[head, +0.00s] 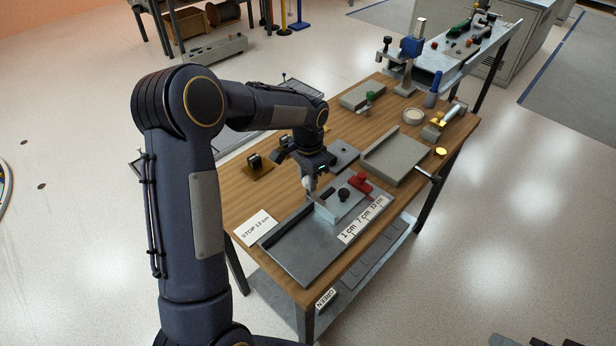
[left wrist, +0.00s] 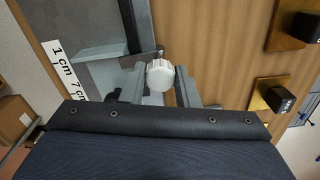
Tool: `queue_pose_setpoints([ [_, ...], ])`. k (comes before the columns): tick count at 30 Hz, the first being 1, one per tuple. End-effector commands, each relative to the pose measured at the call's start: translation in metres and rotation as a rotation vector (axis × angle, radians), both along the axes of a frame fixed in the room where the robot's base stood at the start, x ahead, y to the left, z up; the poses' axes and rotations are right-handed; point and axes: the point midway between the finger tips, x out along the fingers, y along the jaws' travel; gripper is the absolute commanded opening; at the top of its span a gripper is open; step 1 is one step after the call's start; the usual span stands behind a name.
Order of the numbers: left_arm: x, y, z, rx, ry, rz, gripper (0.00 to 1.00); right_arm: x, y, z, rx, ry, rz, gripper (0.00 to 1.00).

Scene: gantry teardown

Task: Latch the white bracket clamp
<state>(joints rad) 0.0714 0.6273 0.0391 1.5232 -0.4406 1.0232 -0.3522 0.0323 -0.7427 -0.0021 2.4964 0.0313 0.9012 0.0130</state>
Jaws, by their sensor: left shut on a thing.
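The white bracket clamp shows as a round, ribbed white knob (left wrist: 160,74) between the two fingers in the left wrist view. In the head view the knob (head: 307,182) is small and partly covered by the gripper, at the left end of a grey bracket (head: 326,208) on a metal plate (head: 290,251). My left gripper (head: 309,185) reaches down from above and is shut on the white knob. How the clamp is turned or seated cannot be told. My right gripper is not in view.
A red clamp (head: 361,182) and a black knob (head: 343,195) sit close right of the gripper. A ruler label (head: 361,220) and a "STOP 13 cm" card (head: 255,228) flank the plate. A grey tray (head: 395,158) lies behind; a black knob on a brass plate (head: 257,168) is left.

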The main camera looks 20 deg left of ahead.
Motion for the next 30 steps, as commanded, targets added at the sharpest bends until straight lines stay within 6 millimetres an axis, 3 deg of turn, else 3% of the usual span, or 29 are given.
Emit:
queue_pose_setpoints([
  [20,0.0008,0.0002,0.001,0.0,-0.004,-0.064,0.05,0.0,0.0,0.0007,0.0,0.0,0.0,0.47],
  [21,0.0009,0.0001,0.001,0.0,-0.004,-0.064,0.31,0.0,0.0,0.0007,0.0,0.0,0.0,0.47],
  [26,0.0006,0.0001,0.0008,0.001,-0.003,-0.063,0.5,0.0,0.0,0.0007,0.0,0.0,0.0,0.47],
  [30,0.0004,0.0,0.0005,0.0,-0.001,-0.062,0.5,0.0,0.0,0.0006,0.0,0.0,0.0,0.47],
])
